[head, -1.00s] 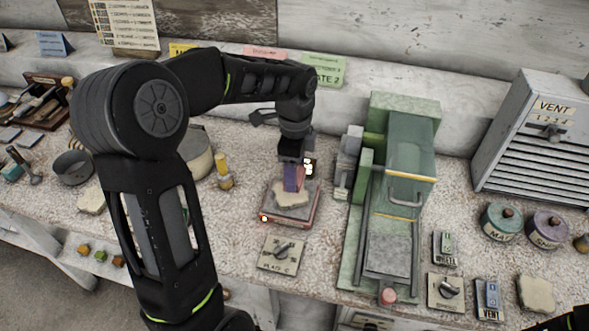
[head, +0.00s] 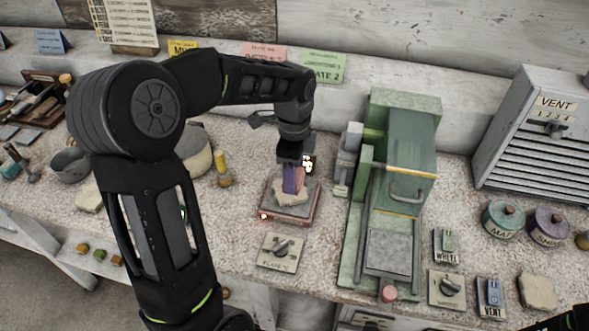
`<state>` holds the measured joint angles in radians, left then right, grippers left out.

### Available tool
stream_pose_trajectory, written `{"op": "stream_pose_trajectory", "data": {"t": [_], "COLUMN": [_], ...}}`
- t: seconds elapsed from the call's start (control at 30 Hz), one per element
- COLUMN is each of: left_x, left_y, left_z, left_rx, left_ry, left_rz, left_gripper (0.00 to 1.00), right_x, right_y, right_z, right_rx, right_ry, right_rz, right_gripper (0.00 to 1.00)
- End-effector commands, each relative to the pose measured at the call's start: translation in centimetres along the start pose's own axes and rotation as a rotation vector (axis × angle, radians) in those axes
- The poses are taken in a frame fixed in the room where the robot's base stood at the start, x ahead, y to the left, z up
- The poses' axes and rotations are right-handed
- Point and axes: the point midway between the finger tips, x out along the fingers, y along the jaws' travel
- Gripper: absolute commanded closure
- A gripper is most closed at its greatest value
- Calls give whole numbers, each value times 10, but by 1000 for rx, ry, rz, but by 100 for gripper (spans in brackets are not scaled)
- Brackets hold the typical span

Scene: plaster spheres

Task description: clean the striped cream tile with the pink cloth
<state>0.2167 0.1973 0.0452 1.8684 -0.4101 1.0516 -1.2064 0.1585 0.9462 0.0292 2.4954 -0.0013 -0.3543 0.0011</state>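A cream slab (head: 293,196), irregular in outline, lies on the square reddish plate unit (head: 272,209) at the middle of the bench. Stripes on it are too small to make out. My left gripper (head: 293,182) points down over the slab, with its tips at or just above it. A small purple and pink piece (head: 300,181), apparently the pink cloth, is between or beside the fingertips and seems held. The gripper hides part of the slab and cloth. My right gripper is out of view; only a dark part of that arm shows at the bottom right corner.
A green press (head: 402,170) stands close on the right. A plate knob panel (head: 282,252) lies in front. Other cream slabs lie at far left (head: 88,201) and far right (head: 537,292).

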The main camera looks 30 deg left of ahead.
Motion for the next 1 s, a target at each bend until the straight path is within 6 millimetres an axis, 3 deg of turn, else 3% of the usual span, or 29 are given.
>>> {"op": "stream_pose_trajectory", "data": {"t": [0.67,1.0], "left_x": [1,1], "left_y": [15,14], "left_z": [0,0], "left_rx": [0,0], "left_ry": [0,0], "left_rz": [-1,1], "left_gripper": [70,70], "right_x": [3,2], "right_y": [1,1], "right_z": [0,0], "right_rx": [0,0], "right_ry": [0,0], "right_rz": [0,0], "right_gripper": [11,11]}}
